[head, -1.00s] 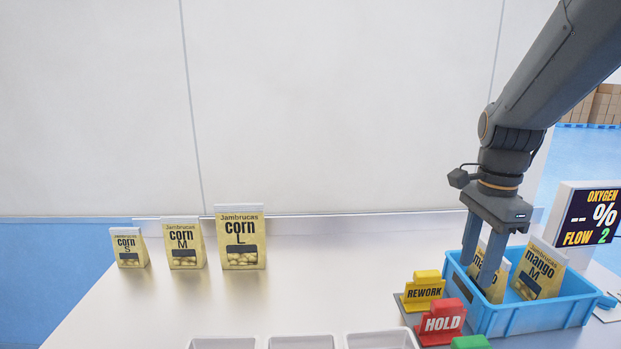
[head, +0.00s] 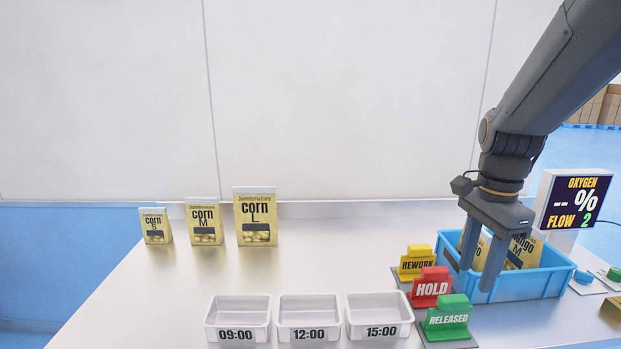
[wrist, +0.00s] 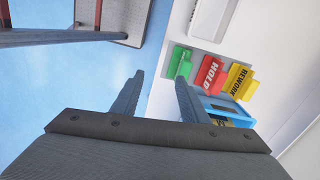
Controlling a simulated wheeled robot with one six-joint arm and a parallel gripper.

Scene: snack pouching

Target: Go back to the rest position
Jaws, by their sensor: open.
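My gripper (head: 476,278) is open and empty, with its fingers pointing down in front of the near side of the blue crate (head: 530,284) in the head view. In the wrist view my gripper (wrist: 157,90) shows two spread fingers with nothing between them. Two mango pouches stand in the blue crate. The right mango pouch (head: 521,256) is partly covered by my gripper, and the left one (head: 481,252) is mostly hidden behind it. The crate also shows in the wrist view (wrist: 222,108), partly cut off by my gripper.
Yellow REWORK (head: 416,263), red HOLD (head: 431,287) and green RELEASED (head: 447,319) signs stand left of the crate. White trays (head: 308,335) line the front. Corn pouches S (head: 155,226), M (head: 204,222) and L (head: 255,218) stand at the back left. An oxygen display (head: 575,201) stands right.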

